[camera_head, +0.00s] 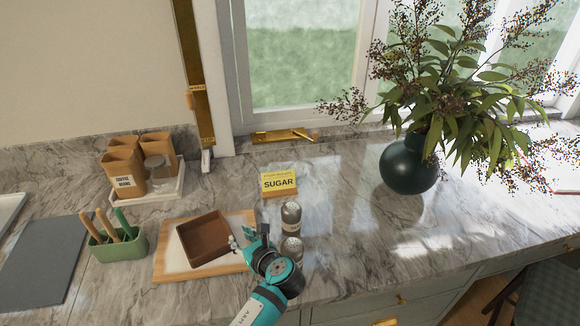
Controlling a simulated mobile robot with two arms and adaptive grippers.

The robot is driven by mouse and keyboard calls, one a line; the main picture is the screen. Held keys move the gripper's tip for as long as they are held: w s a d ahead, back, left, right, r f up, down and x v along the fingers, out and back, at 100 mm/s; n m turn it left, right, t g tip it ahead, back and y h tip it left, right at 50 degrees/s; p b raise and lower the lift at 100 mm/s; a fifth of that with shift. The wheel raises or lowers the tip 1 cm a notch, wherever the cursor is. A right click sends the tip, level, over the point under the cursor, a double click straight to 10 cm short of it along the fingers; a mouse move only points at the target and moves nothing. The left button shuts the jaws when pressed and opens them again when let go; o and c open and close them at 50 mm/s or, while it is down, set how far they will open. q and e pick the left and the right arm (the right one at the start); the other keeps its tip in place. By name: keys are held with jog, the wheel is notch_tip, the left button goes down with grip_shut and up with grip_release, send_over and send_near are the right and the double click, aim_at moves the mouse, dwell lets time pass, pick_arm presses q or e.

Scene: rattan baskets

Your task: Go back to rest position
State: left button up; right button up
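My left gripper (249,240), teal and black, is at the right edge of a wooden board (249,219) with a pale inset. Its arm comes up from the bottom edge of the picture. The fingers point up and left, and their gap is too small to judge. A small whitish thing (233,242) shows right beside the fingertips; I cannot tell whether they touch it. A brown square basket or tray (205,238) sits tilted in angle on the board, just left of the gripper, and looks empty. My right gripper is not in view.
Two shakers, the rear one (291,216) and the front one (291,249), stand close right of the gripper. A sugar box (278,184) is behind. A green utensil holder (118,245) stands left, a dark vase (408,166) right. The marble counter (350,240) is clear between shakers and vase.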

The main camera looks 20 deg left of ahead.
pick_arm(q)
jog(key=shift+s, duration=0.1)
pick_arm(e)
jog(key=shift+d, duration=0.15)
